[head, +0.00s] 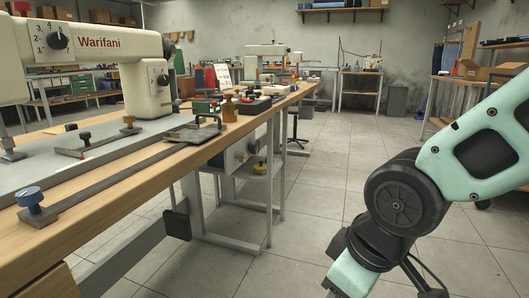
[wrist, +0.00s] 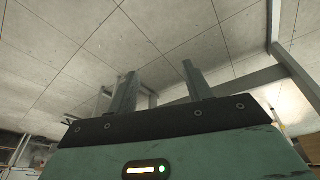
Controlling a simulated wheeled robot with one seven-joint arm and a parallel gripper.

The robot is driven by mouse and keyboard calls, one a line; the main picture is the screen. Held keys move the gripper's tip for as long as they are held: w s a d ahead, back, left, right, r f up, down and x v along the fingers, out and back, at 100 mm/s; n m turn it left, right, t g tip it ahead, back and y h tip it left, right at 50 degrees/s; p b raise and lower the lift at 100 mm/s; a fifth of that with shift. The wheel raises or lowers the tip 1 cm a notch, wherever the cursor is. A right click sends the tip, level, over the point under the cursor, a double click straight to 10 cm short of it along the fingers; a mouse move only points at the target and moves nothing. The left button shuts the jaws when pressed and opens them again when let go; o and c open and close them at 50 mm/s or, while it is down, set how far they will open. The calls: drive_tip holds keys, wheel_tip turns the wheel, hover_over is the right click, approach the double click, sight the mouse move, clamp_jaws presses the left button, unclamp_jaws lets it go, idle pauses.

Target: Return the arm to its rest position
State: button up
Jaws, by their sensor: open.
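My arm (head: 405,200), mint green with black joints, hangs bent at the right of the head view, over the open floor and apart from the workbench. Its lower end runs out of the bottom of that view, so the gripper is hidden there. In the wrist view my gripper (wrist: 158,88) shows two dark fingers standing apart, with nothing between them. Behind the fingers are floor tiles and grey metal legs.
A long wooden workbench (head: 120,170) with a cream Warifani machine (head: 95,65) fills the left. Grey bench legs (head: 269,180) reach the floor. The tiled floor (head: 320,180) between bench and arm is clear. A shelf bench stands at right.

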drive_tip(key=s+d+m+g+h, duration=0.1)
drive_tip(key=s+d+m+g, duration=0.15)
drive_tip(key=s, duration=0.75)
wheel_tip(320, 180, up, 37)
drive_tip(key=p, duration=3.8)
drive_tip(key=shift+w+n, duration=0.15)
drive_tip(key=shift+n, duration=0.2)
